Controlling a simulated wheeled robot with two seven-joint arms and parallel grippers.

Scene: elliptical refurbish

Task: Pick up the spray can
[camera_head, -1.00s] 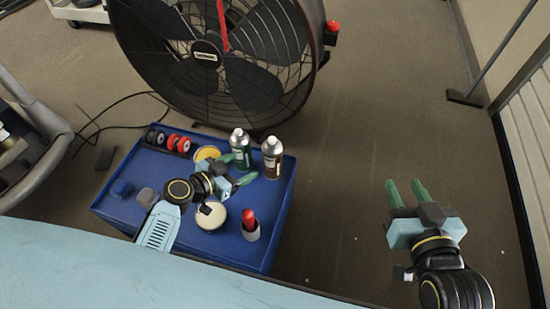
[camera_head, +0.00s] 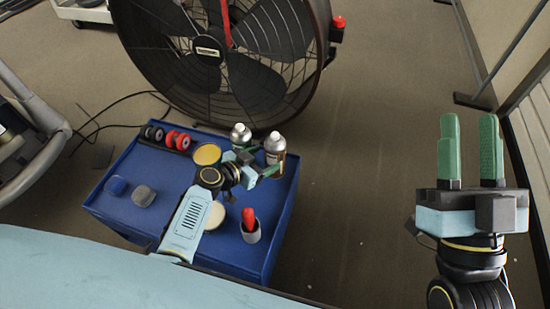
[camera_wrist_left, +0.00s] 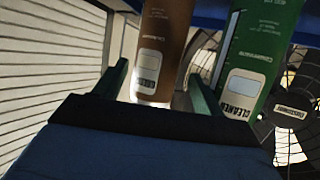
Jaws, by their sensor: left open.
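Two spray cans with silver tops stand at the back right of the blue cart: a green can (camera_head: 240,136) and a brown can (camera_head: 275,144). My left gripper (camera_head: 260,163) is open at the near side of the brown can. In the left wrist view, the brown can (camera_wrist_left: 163,45) shows between the two green fingers, and the green can (camera_wrist_left: 253,55) lies outside the right finger. I cannot tell whether a finger touches a can. My right gripper (camera_head: 470,150) is open and empty, off to the right of the cart.
The blue cart (camera_head: 120,212) also carries a yellow-topped tin (camera_head: 207,154), a pale round tin (camera_head: 215,215) partly behind my arm, a red-topped item (camera_head: 249,222) and red and black wheels (camera_head: 176,140). A large fan (camera_head: 225,60) stands right behind it. The floor at right is clear.

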